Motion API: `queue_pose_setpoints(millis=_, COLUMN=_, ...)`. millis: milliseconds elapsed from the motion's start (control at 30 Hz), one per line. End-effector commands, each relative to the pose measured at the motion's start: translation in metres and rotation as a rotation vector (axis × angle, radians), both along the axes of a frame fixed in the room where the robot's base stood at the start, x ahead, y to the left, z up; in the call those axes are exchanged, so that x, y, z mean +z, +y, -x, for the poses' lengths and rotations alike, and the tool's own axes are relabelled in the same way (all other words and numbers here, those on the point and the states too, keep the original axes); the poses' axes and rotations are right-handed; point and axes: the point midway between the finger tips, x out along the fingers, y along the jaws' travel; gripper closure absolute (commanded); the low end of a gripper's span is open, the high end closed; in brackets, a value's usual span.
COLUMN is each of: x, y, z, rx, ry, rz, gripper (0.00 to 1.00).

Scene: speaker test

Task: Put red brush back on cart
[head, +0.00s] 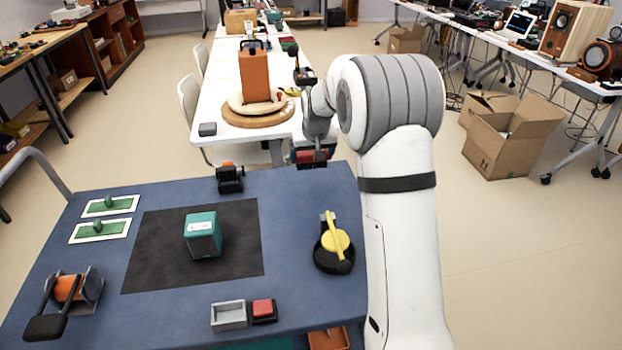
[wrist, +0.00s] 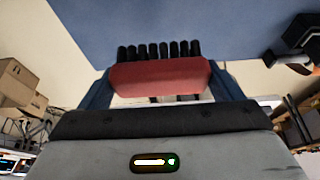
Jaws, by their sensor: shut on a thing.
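My gripper (head: 308,150) is at the far right edge of the blue-topped cart (head: 295,215) in the head view. In the wrist view my gripper (wrist: 160,88) is shut on a red brush (wrist: 160,76) with black bristles, one finger at each end of its red body. The brush's bristles point toward the cart's blue top (wrist: 165,22) in the wrist view. In the head view only a small part of the red brush (head: 311,156) shows below my wrist. I cannot tell whether it touches the cart.
On the cart are a teal box (head: 203,235) on a black mat (head: 150,255), a yellow-and-black tool (head: 335,245), a small black device (head: 229,179), a grey tray (head: 229,316) and a red block (head: 263,309). The blue top near its far right corner is clear. A white table (head: 215,105) stands behind.

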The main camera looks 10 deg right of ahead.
Motion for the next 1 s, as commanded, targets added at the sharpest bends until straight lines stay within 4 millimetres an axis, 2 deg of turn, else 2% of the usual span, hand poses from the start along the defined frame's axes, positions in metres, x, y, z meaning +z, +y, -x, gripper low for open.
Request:
queue_pose_setpoints(millis=33, x=-0.01, y=0.0, z=0.001, rx=0.0, ry=0.003, rz=0.0, gripper=0.32)
queue_pose_setpoints(millis=200, x=-0.025, y=0.0, z=0.0, rx=-0.001, ry=0.001, rz=0.0, gripper=0.32)
queue_pose_setpoints(millis=433, x=-0.062, y=-0.001, z=0.0, rx=-0.001, ry=0.002, rz=0.0, gripper=0.32)
queue_pose_setpoints(millis=833, x=-0.069, y=-0.001, z=0.0, rx=-0.001, ry=0.0, rz=0.001, gripper=0.32)
queue_pose_setpoints(millis=867, x=-0.067, y=-0.001, z=0.0, rx=-0.002, ry=0.0, rz=0.0, gripper=0.12)
queue_pose_setpoints(millis=1000, x=-0.067, y=-0.001, z=0.0, rx=-0.002, ry=0.0, rz=0.0, gripper=0.0)
